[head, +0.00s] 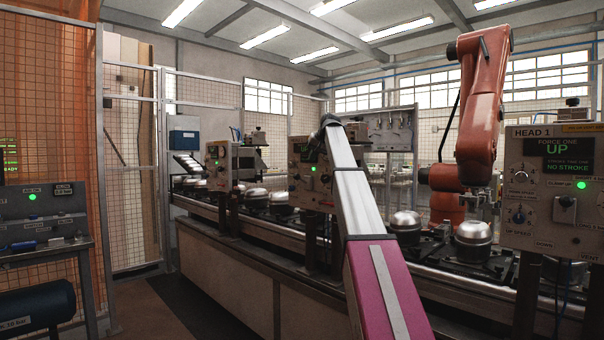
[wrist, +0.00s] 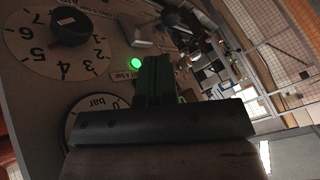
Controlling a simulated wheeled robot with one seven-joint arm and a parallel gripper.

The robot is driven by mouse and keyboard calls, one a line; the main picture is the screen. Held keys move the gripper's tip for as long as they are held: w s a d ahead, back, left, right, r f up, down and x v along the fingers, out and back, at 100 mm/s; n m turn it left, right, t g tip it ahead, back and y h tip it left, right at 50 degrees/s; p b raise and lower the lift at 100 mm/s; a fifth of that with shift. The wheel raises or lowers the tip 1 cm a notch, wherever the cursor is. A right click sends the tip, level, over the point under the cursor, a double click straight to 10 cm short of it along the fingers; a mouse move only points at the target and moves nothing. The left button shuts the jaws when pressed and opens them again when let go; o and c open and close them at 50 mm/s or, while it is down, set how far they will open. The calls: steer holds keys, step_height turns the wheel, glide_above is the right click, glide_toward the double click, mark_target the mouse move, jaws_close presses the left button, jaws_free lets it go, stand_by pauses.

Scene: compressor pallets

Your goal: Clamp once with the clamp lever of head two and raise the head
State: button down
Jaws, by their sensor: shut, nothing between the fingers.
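The panel labelled HEAD 1 (head: 552,187) stands at the right in the head view. A similar panel (head: 309,180) with a green lamp stands in the middle, partly behind my arm; its label is too small to read, so I cannot confirm that it is head two. My arm reaches toward it and hides my fingers in that view. In the wrist view my gripper (wrist: 154,68) is shut and empty in front of a panel face (wrist: 30,95) with a numbered dial, a bar gauge and a lit green lamp (wrist: 136,64). I cannot clearly pick out the clamp lever.
A line of pallets carries several silver compressor domes (head: 473,238) along the bench. An orange robot arm (head: 482,110) stands behind the line at the right. A control desk (head: 42,220) is at the left by a mesh fence (head: 55,110). The aisle floor at left is clear.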

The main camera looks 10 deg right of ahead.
steer(key=shift+w+r, duration=0.1)
steer(key=shift+r, duration=0.25)
steer(key=shift+f, duration=0.15)
glide_toward(301, 179)
steer(key=a+f, duration=0.1)
steer(key=w+a+f, duration=0.2)
steer(key=f, duration=0.1)
steer(key=shift+w, duration=0.1)
